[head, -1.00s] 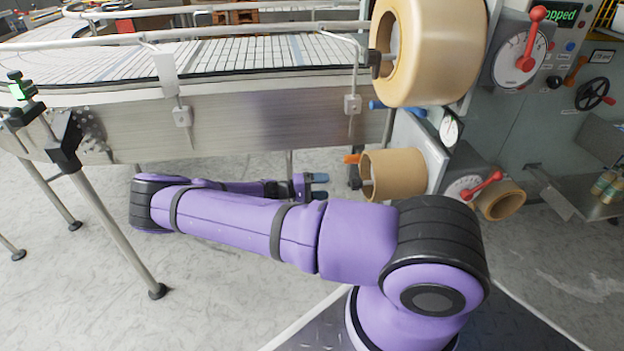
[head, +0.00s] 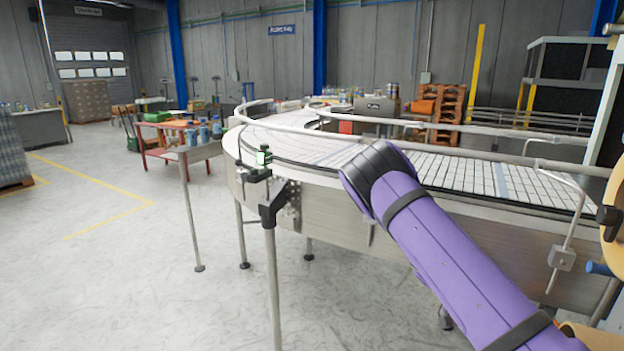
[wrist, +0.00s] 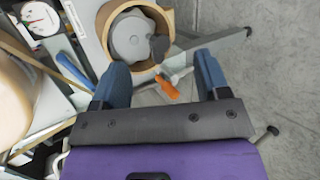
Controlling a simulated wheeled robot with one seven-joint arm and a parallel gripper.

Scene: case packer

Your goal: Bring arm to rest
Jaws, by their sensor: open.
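In the wrist view my gripper (wrist: 160,85) has its two blue fingers spread apart, with nothing held between them. Beyond the fingertips is a tan tape roll (wrist: 157,15) around a grey hub, with an orange-handled part (wrist: 167,88) just below it. In the head view my purple arm reaches up from the lower right, and its dark elbow end shows in front of the conveyor (head: 480,215). My gripper is not visible in the head view.
A red-framed table (head: 165,127) stands farther back. The grey floor (head: 120,270) at left is open. A tape roll edge shows at far right.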

